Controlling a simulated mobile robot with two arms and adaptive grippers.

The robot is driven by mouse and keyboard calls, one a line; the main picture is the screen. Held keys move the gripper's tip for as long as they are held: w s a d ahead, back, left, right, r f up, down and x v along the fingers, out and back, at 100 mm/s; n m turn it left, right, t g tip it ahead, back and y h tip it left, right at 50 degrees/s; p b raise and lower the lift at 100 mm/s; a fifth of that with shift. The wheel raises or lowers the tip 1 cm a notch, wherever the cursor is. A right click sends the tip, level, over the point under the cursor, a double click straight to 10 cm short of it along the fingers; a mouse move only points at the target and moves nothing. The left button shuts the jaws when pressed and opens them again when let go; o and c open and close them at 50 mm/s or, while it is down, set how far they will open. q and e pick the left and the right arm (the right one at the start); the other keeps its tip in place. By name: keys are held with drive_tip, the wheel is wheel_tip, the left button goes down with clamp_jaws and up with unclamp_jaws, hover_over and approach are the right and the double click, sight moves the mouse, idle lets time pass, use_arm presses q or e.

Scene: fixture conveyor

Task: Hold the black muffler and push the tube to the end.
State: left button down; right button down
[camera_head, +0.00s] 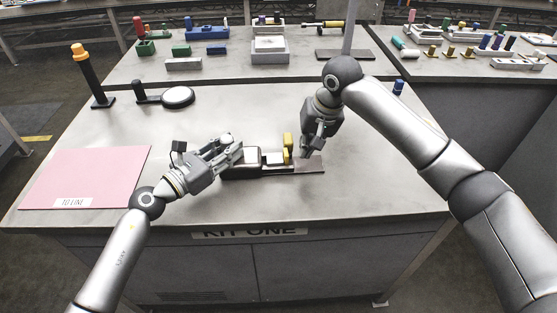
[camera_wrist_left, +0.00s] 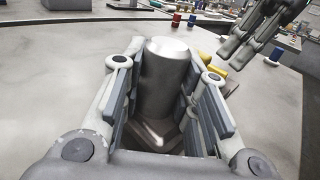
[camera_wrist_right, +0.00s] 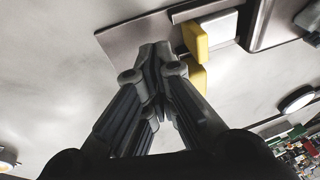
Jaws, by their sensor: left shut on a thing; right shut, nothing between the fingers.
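My left gripper (camera_head: 236,152) is shut on the muffler, a dark grey cylinder with a pale end (camera_wrist_left: 163,85) seen between its fingers in the left wrist view. It is at the left end of a dark fixture base (camera_head: 310,167). My right gripper (camera_head: 306,152) is shut and empty, just right of the yellow piece. In the right wrist view its closed tips (camera_wrist_right: 157,50) are close to the yellow piece (camera_wrist_right: 195,40); contact cannot be told. I cannot clearly make out the tube.
A pink mat (camera_head: 85,178) lies at the left of the table. A black post with an orange top (camera_head: 88,75) and a round white-topped device (camera_head: 178,97) stand behind it. Several blocks and fixtures line the far table. The front and right tabletop are clear.

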sight(299, 163)
drive_tip(key=shift+f, duration=1.75)
drive_tip(key=shift+a, duration=0.15)
drive_tip(key=shift+a, duration=0.75)
drive_tip(key=shift+d, duration=0.15)
drive_tip(key=shift+d, duration=0.45)
wheel_tip(299, 163, up, 7)
